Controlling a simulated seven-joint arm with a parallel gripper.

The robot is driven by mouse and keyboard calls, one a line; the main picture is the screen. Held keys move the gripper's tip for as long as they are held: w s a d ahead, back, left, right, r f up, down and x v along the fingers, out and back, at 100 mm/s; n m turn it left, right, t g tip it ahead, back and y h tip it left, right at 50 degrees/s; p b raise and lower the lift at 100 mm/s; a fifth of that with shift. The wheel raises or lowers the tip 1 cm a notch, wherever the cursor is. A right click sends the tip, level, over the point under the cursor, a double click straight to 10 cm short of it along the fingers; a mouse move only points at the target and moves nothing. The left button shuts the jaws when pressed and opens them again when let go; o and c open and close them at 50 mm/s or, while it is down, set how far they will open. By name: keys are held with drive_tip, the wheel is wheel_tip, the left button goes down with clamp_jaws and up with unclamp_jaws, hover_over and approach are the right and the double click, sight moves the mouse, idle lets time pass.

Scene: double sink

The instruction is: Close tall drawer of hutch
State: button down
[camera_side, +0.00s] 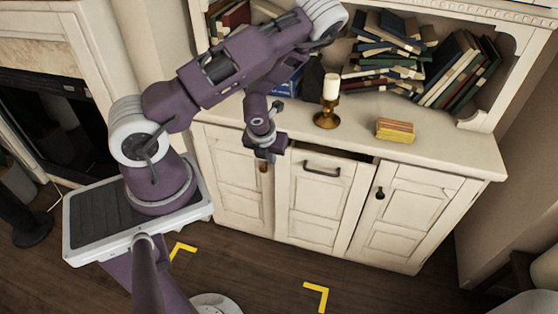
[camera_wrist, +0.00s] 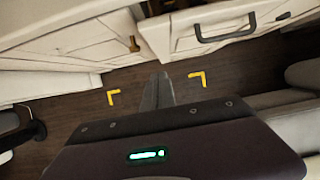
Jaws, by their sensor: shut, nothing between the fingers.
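The cream hutch (camera_side: 440,152) has a tall middle drawer (camera_side: 318,205) with a dark bar handle (camera_side: 322,171). A dark gap behind the drawer's top edge shows that it is pulled out a little. In the wrist view, the drawer front (camera_wrist: 185,45) with its handle (camera_wrist: 225,37) is near the top, standing out from the door beside it. My gripper (camera_side: 268,158) is in front of the hutch, left of the drawer handle. Its fingers (camera_wrist: 158,78) are together and empty, pointing down towards the floor. I cannot tell whether it touches the drawer's edge.
A door with a dark knob (camera_side: 380,193) is right of the drawer. A candle (camera_side: 331,87) in a brass holder (camera_side: 326,118) and a yellow block (camera_side: 395,130) stand on the counter. Books (camera_side: 460,70) fill the shelf. The floor (camera_side: 250,262) in front is clear, with yellow corner marks.

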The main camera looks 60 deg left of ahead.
sight(279, 160)
drive_tip(key=x, duration=0.3)
drive_tip(key=w+a+x, duration=0.1)
drive_tip(key=x, duration=0.3)
drive_tip(key=r+x, duration=0.1)
drive_tip(key=x, duration=0.3)
drive_tip(key=shift+w+a, duration=0.3)
drive_tip(key=shift+w, duration=0.05)
drive_tip(key=shift+w+a, duration=0.35)
drive_tip(key=shift+a, duration=0.1)
